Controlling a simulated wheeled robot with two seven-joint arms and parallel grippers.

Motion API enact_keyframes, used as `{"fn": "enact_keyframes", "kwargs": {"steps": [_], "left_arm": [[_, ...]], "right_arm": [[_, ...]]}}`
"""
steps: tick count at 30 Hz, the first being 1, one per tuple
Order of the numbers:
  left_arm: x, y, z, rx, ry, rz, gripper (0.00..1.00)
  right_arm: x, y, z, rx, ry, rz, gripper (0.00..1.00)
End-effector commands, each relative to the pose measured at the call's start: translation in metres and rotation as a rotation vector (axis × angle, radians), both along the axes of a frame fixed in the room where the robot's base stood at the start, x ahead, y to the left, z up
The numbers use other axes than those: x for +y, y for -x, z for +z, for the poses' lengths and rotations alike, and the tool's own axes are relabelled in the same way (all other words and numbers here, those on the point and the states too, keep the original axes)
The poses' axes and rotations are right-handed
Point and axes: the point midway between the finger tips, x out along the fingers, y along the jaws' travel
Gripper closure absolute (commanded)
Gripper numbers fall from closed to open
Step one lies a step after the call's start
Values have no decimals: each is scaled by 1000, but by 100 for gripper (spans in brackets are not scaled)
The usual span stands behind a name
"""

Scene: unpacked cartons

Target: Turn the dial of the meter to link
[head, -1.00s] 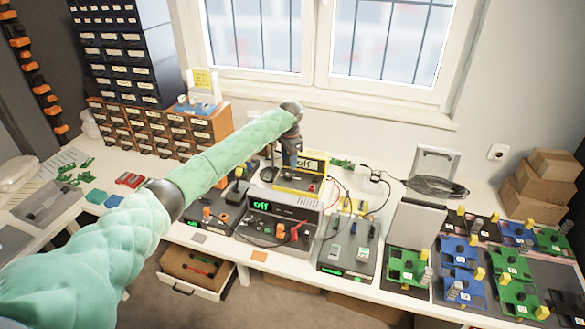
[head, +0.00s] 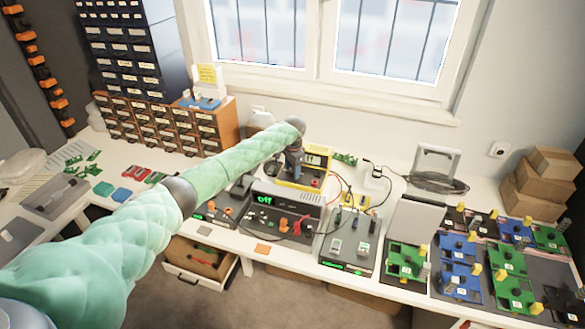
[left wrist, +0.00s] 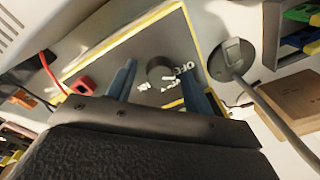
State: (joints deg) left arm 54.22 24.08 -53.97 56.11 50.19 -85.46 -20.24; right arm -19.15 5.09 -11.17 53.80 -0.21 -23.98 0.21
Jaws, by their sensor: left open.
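The yellow-framed meter (head: 316,158) stands on the bench behind the grey power supply. My left arm reaches over it from the left and hides part of its front. In the left wrist view the meter's grey face (left wrist: 115,72) shows inside its yellow rim. Its round dark dial (left wrist: 160,72) has white lettering beside it, too small and tilted to read surely. My left gripper (left wrist: 158,66) is open, with one blue-grey finger on each side of the dial. I cannot tell whether the fingers touch it. It also shows in the head view (head: 294,174). My right gripper is out of view.
The power supply (head: 300,206), its display reading off, stands in front of the meter. Red and black cables run close by at the right. Orange drawers (head: 165,125) stand at the left, circuit boards (head: 460,262) at the right.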

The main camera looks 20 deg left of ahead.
Motion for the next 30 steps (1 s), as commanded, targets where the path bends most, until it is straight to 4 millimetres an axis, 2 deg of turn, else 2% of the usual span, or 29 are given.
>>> {"fn": "enact_keyframes", "kwargs": {"steps": [2,6,9,22,30], "left_arm": [[0,0,0,0,0,0,48],[0,0,0,0,0,0,76],[0,0,0,0,0,0,93],[0,0,-1,0,0,-82,93],[0,0,-1,-1,0,-288,93]], "right_arm": [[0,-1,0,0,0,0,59],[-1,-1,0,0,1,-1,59],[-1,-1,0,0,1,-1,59],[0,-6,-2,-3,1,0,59],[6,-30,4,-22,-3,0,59]]}}
